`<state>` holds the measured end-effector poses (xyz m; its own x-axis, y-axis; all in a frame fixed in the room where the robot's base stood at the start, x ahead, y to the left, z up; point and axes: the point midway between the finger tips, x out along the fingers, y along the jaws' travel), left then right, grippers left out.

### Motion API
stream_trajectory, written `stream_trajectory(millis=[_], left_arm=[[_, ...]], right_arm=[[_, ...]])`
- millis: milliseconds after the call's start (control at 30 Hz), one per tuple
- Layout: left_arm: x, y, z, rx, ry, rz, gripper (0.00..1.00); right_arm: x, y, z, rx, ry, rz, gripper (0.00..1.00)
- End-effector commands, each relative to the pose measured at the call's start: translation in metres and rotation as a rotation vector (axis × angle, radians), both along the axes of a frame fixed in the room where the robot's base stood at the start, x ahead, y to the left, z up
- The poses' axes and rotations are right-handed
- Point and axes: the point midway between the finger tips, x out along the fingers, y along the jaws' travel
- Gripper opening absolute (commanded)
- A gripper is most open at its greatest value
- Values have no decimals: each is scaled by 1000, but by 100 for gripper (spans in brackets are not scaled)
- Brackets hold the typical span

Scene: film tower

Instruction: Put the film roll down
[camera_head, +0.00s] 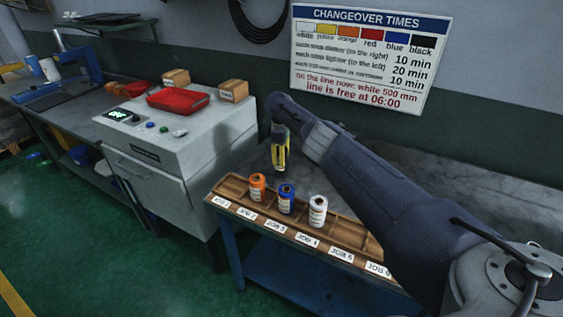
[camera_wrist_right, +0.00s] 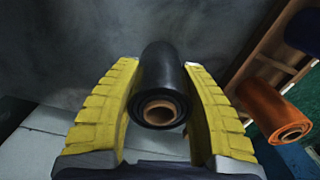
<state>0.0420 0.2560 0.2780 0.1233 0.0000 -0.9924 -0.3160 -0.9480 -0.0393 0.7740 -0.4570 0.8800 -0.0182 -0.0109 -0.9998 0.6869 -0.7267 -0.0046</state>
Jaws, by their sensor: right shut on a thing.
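My right gripper (camera_head: 281,158) hangs fingers-down above the bench, behind the orange and blue rolls in the head view. It is shut on a black film roll (camera_wrist_right: 163,75), which sits between the yellow fingers in the right wrist view. A wooden rack (camera_head: 232,186) with job labels stands at the bench's front edge. An orange roll (camera_head: 257,186), a blue roll (camera_head: 286,198) and a white roll (camera_head: 318,210) stand upright in neighbouring slots. The leftmost slot is empty, and so are slots right of the white roll. My left gripper is not in view.
A grey machine (camera_head: 155,135) with a red tray (camera_head: 185,99) and small cardboard boxes (camera_head: 233,91) stands left of the rack. A changeover-times sign (camera_head: 368,57) hangs on the wall. Grey bench top (camera_head: 450,185) is bare behind my right arm.

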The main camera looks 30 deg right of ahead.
Motion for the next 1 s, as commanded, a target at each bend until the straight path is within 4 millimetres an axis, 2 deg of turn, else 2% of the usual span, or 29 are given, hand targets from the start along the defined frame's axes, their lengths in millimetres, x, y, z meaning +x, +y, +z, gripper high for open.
stream_trajectory(millis=[233,633,667,833,1000], left_arm=[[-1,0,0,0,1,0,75],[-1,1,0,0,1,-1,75],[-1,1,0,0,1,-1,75],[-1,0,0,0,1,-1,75],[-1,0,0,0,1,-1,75]], right_arm=[[0,0,-14,-2,-1,-2,6],[0,-1,-17,-4,-4,0,6],[0,-1,-17,-5,-3,0,45],[0,-1,-17,-5,-3,-1,65],[0,-1,-17,-5,-3,-1,65]])
